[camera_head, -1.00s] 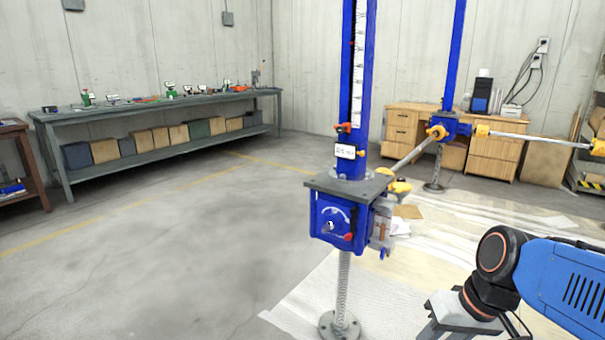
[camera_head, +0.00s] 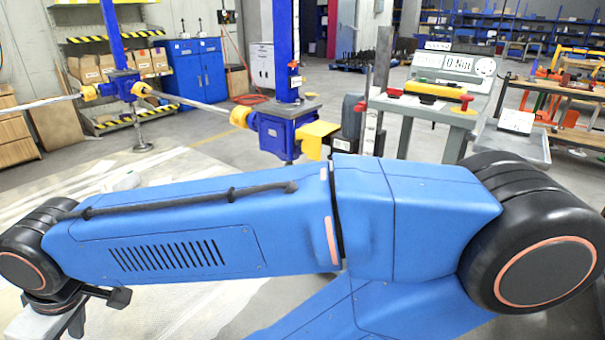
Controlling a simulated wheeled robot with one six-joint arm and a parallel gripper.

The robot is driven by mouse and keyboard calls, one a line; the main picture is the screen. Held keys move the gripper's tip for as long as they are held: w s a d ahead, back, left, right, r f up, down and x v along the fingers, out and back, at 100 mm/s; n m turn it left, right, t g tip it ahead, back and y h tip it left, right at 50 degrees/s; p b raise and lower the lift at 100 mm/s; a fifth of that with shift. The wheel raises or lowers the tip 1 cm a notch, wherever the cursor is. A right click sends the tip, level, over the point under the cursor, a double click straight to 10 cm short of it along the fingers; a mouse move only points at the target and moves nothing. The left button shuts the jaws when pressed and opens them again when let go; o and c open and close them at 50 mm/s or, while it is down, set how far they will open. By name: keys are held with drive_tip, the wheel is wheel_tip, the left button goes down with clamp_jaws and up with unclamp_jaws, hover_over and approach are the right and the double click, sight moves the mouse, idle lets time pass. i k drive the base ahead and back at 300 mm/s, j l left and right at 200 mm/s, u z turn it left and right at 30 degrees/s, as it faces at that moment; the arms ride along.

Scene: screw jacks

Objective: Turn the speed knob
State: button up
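The speed knob cannot be made out in the current head view. My blue arm lies across the lower half of the view. At the lower left, below its black wrist joint (camera_head: 22,262), a grey end part of my gripper (camera_head: 38,322) is cut off by the frame edge. Its fingers are not clear, so open or shut does not show.
A second blue jack (camera_head: 122,86) stands at left, joined by a rod. A grey control desk (camera_head: 445,107) with a sign and red and yellow parts stands at right. Blue cabinets (camera_head: 192,70) and shelves are behind. A workbench with orange items (camera_head: 570,100) is at far right.

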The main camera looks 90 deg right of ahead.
sight(426, 100)
drive_tip(key=z, duration=3.55)
drive_tip(key=k, duration=0.2)
